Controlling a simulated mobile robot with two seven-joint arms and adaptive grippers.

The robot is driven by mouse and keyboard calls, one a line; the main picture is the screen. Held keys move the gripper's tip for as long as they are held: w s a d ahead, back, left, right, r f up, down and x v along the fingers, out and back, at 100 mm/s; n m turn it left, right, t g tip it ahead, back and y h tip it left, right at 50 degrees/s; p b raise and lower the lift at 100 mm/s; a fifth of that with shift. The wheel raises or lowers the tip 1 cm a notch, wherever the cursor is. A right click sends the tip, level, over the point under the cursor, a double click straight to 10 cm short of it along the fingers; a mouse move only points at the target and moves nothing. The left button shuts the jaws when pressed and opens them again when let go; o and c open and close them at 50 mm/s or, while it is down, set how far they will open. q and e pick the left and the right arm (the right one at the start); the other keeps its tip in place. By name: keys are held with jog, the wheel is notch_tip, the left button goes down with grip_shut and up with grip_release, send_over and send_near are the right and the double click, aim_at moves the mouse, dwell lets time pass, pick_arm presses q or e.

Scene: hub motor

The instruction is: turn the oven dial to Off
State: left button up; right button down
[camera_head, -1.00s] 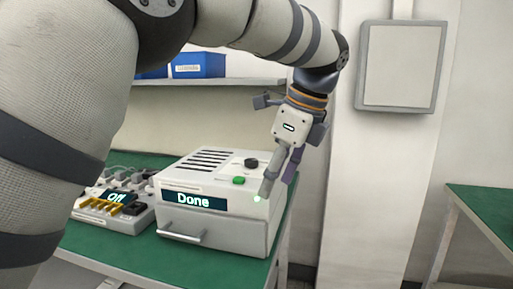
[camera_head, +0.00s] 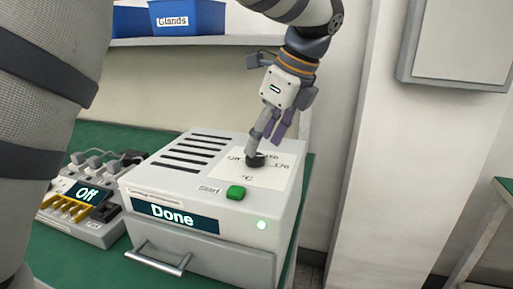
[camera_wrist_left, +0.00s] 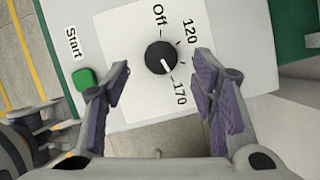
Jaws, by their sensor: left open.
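The oven (camera_head: 215,235) is a light grey box on the green bench, with "Done" lit on its front display (camera_head: 164,214). Its black dial (camera_head: 256,160) is on the top panel. In the left wrist view the dial (camera_wrist_left: 160,57) shows its white mark towards 170, away from the "Off" label (camera_wrist_left: 159,16). My left gripper (camera_head: 264,143) points down over the dial. In the left wrist view its purple-padded fingers (camera_wrist_left: 161,72) are apart, one to each side of the dial. I cannot tell whether they touch it. My right gripper is not in view.
The green start button (camera_head: 236,192) is on the oven top beside the dial panel. A power unit (camera_head: 85,205) with an "Off" display stands left of the oven. A shelf with blue bins (camera_head: 187,18) is behind. A pale pillar (camera_head: 385,170) stands to the right.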

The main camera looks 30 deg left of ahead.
aim_at(256, 156)
pick_arm(q)
jog(key=shift+x, duration=1.85)
jog(key=c, duration=1.1)
jog(key=shift+c, duration=0.2)
